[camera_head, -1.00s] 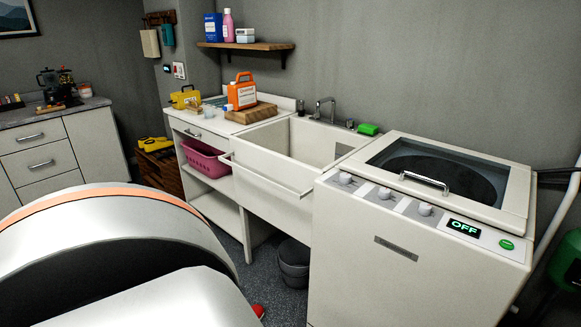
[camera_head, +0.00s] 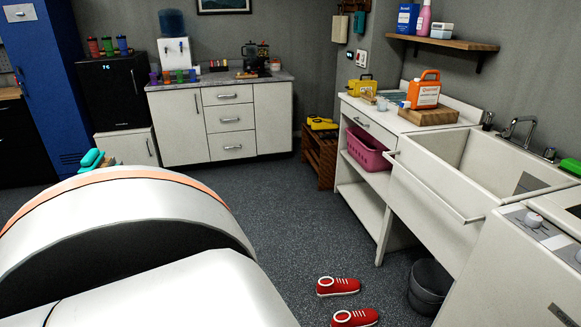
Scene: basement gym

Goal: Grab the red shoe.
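Two red shoes with white soles lie on the dark speckled floor at the lower middle of the head view. One red shoe (camera_head: 338,286) is whole in view, and the other red shoe (camera_head: 354,318) lies nearer, partly cut off by the bottom edge. A large white arm part of mine with an orange band fills the lower left, to the left of the shoes. Neither of my grippers shows in the view.
A dark bucket (camera_head: 428,287) stands right of the shoes, by the white sink cabinet (camera_head: 437,190). A pink basket (camera_head: 367,150) sits on its shelf. A wooden crate (camera_head: 320,158) and white drawers (camera_head: 229,122) stand behind. The floor (camera_head: 275,205) between is clear.

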